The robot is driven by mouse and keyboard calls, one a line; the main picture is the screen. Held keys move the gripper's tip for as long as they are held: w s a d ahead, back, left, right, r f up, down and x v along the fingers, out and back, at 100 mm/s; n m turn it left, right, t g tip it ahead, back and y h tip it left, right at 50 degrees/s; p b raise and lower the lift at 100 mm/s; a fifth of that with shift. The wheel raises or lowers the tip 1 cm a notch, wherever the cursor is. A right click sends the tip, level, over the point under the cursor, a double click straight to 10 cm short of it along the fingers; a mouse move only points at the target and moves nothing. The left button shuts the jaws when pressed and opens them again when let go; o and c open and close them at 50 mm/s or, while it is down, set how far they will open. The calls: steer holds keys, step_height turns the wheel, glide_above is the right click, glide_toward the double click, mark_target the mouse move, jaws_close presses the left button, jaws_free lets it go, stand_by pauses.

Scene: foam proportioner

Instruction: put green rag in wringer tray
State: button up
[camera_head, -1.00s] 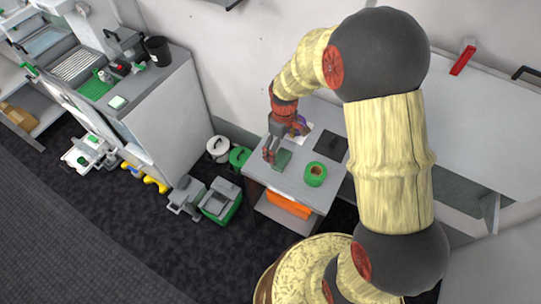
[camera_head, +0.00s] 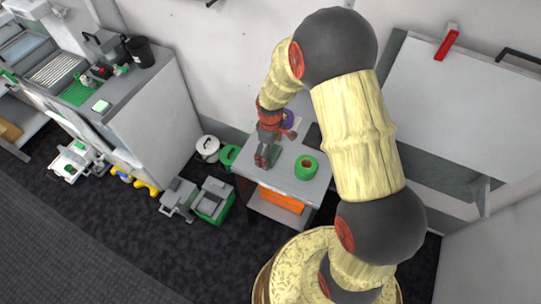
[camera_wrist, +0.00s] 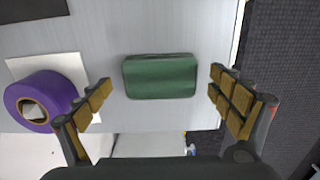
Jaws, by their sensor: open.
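The green rag is a dark green folded block (camera_wrist: 160,76) lying flat on a light grey table top (camera_wrist: 110,45). In the wrist view my gripper (camera_wrist: 160,98) is open, with one finger on each side of the rag and a gap to both. In the head view my gripper (camera_head: 265,160) points down over the small table and hides most of the rag. A grey-topped green bucket (camera_head: 213,202) stands on the floor left of the table, a grey unit (camera_head: 178,197) beside it. I cannot tell for sure which part is the wringer tray.
A purple tape roll (camera_wrist: 40,100) lies on a white sheet left of the rag. A green tape roll (camera_head: 306,167) sits on the table. Orange bins (camera_head: 281,199) are on the shelf below. A white bucket (camera_head: 207,148) stands behind. Dark carpet at the front left is clear.

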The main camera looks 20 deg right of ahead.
steer(key=c, duration=0.3)
steer(key=c, duration=1.1)
